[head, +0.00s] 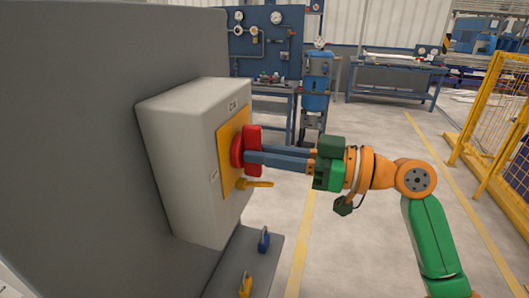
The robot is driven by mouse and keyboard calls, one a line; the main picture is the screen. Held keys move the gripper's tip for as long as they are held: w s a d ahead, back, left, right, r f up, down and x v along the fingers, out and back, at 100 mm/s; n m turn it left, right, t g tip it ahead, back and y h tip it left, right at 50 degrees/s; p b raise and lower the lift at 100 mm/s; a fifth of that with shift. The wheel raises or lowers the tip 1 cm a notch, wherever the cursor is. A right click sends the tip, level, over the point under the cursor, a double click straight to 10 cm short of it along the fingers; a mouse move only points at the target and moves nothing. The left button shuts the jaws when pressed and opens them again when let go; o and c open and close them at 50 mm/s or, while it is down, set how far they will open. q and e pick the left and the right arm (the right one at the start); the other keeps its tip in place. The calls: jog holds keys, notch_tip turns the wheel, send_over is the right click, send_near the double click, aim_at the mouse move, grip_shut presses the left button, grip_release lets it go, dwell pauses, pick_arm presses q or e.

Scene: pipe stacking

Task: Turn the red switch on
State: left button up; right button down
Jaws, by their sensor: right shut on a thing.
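The red switch (250,148) is a rotary knob on a yellow plate (229,160), on the front of a light grey box (180,165). The box is fixed to a large dark grey panel. My right gripper (252,154) reaches in from the right with its blue-grey fingers level. It is shut on the red switch. The fingers cover part of the knob, so its exact turn is hard to read. My left gripper is not in view.
A yellow handle or padlock (254,184) sticks out below the switch. A grey shelf (222,278) below the box holds a blue padlock (263,240) and a yellow one (245,286). A yellow fence (490,125) stands at right. The floor between is clear.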

jog(key=c, duration=0.8)
grip_release()
jog(key=shift+c, duration=0.2)
jog(key=b+v, duration=0.3)
jog(key=v, duration=0.4)
